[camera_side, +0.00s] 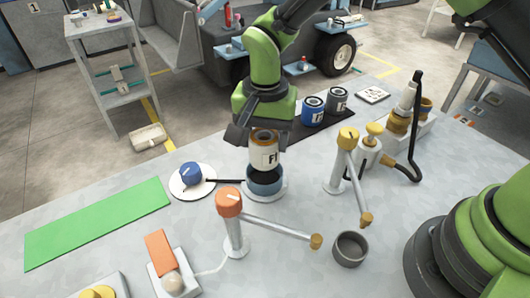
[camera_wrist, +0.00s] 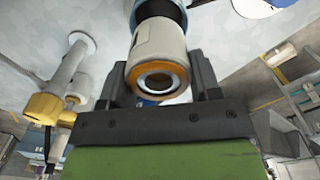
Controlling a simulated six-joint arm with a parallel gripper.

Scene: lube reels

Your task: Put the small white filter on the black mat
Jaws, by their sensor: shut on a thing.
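My gripper (camera_side: 262,130) is shut on a white filter (camera_side: 264,154) with an orange top and a dark label. The filter is upright, directly over a blue cup (camera_side: 266,184) on a round white base. I cannot tell whether its lower end is inside the cup or just above it. In the wrist view the white filter (camera_wrist: 158,45) sits between the fingers, with its orange ring end towards the camera. The black mat (camera_side: 306,140) lies at the back right of the gripper. A blue filter (camera_side: 312,112) and a grey filter (camera_side: 337,100) stand on it.
An orange-topped post (camera_side: 229,204) with a swing arm stands in front of the cup. A yellow-topped post (camera_side: 347,140) with an arm stands at right. A blue-capped item (camera_side: 190,174) sits on a white disc at left. A green mat (camera_side: 98,224) lies empty at far left.

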